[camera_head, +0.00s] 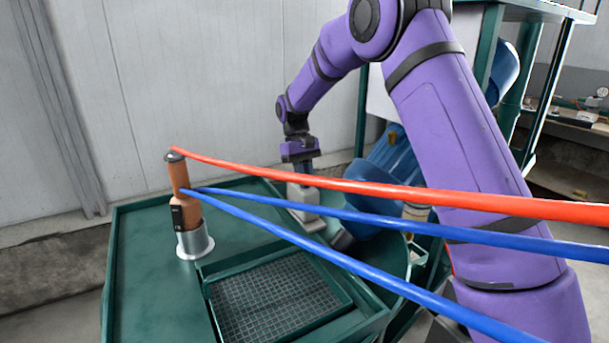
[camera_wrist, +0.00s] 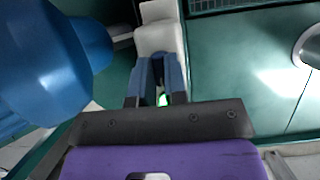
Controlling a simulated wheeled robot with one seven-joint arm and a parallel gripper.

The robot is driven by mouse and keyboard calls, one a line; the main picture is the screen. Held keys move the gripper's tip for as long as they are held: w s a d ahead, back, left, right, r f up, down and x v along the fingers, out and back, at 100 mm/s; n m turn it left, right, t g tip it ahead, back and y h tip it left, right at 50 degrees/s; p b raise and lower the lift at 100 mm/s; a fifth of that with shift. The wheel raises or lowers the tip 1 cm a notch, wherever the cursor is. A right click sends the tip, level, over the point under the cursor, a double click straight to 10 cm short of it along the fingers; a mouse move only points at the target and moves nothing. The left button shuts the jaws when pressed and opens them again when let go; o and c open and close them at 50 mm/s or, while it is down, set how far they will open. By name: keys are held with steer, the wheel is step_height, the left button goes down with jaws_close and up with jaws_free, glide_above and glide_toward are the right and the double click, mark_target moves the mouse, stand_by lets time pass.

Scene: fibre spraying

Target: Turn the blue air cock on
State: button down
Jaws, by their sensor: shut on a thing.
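My gripper (camera_wrist: 158,62) has its two narrow dark-blue fingers closed together at a pale grey fitting (camera_wrist: 160,35). The part between the fingertips is mostly hidden, and I cannot make out the blue air cock as a separate piece. In the head view my gripper (camera_head: 300,172) points down, directly above the pale grey fitting (camera_head: 303,208), at the back right of the green bench. A large rounded blue body (camera_wrist: 60,50) lies left of my fingers in the wrist view, with a short grey shaft between it and the fitting.
An orange-handled tool (camera_head: 182,210) stands in a metal cup (camera_head: 195,243) on the green bench (camera_head: 145,270). A red hose (camera_head: 400,191) and blue hoses (camera_head: 340,258) run from it across the foreground. A mesh tray (camera_head: 275,300) lies at the front. The bench's left side is clear.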

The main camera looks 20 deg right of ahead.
steer(key=c, duration=1.2)
jaws_free()
steer(key=shift+s+f, duration=0.15)
steer(key=shift+f, duration=0.05)
steer(key=shift+o, duration=0.2)
steer(key=shift+r, duration=0.1)
steer(key=v, duration=1)
steer(key=shift+w+r, duration=0.25)
steer(key=shift+r, duration=0.1)
